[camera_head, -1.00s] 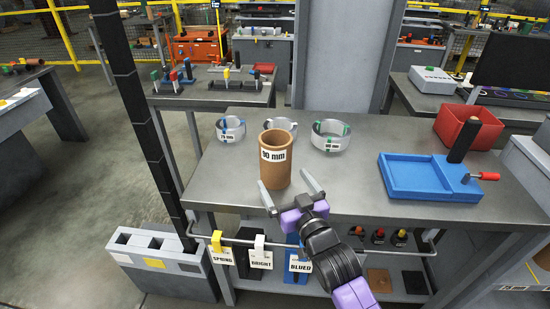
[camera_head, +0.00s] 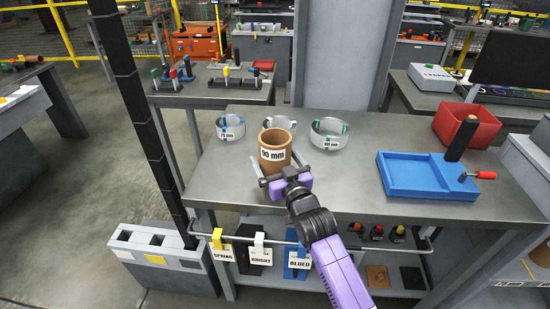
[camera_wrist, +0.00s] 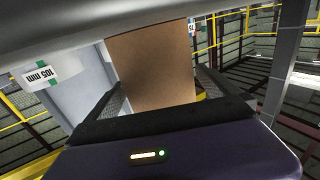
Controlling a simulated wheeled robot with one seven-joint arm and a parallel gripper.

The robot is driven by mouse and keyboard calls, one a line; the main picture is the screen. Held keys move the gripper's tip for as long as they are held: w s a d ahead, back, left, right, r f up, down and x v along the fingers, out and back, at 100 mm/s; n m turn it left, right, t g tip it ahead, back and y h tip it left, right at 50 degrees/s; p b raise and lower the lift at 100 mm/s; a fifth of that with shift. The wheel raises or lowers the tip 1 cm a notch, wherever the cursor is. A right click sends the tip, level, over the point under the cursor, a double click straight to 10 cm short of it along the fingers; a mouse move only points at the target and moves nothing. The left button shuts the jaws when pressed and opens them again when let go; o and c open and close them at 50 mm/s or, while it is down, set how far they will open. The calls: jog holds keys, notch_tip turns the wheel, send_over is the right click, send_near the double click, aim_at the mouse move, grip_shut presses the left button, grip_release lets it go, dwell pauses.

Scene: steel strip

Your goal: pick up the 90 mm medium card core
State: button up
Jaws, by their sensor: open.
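The 90 mm card core (camera_head: 275,146) is a brown upright tube with a white "90 mm" label, standing on the grey bench near its front left. My gripper (camera_head: 274,165) is open at the front of the core, with one finger on each side of it in the head view. In the wrist view the brown wall of the core (camera_wrist: 152,68) fills the space between the two fingers (camera_wrist: 160,90). I cannot tell whether either finger touches it. The lower part of the core is hidden behind my gripper.
Steel strip coils (camera_head: 230,127) and (camera_head: 329,132) stand behind the core on the bench (camera_head: 340,185), with another between them. A blue tray (camera_head: 412,176) and a red bin (camera_head: 467,126) are at the right. Tags hang from a rail (camera_head: 330,248) along the front.

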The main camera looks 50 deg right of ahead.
jog(key=shift+r, duration=0.1)
jog(key=c, duration=1.8)
jog(key=shift+r, duration=0.1)
